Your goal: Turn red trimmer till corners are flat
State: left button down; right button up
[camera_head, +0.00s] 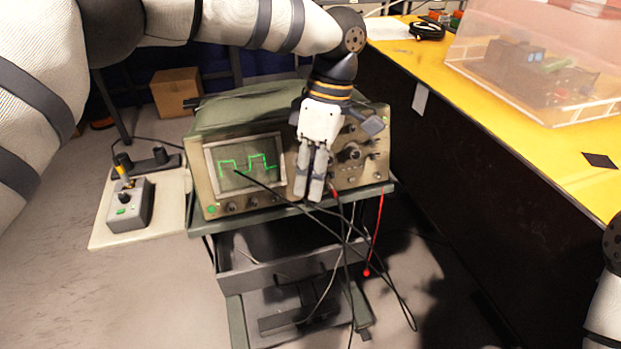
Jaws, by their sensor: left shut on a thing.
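The oscilloscope (272,201) stands on a cart. Its screen (243,160) shows a green stepped trace (258,158); its corners look uneven, not cleanly square, but are too small to judge exactly. My left gripper (310,195) points down in front of the panel, just right of the screen. It is shut, and what it holds is hidden between its fingers. I cannot make out the red trimmer for certain; a small red part (334,187) shows just right of the fingertips. My right gripper is out of view; only part of that arm shows at the right edge.
Black cables (347,240) and a red lead (379,225) hang before the cart (237,310). A small grey box (130,205) sits on a pale board at left. A yellow-topped bench (500,95) with a clear case (540,75) stands at right.

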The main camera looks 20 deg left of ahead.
pick_arm(q)
jog(key=c, duration=1.7)
grip_release()
jog(key=v, duration=0.8)
jog(key=shift+s, duration=0.1)
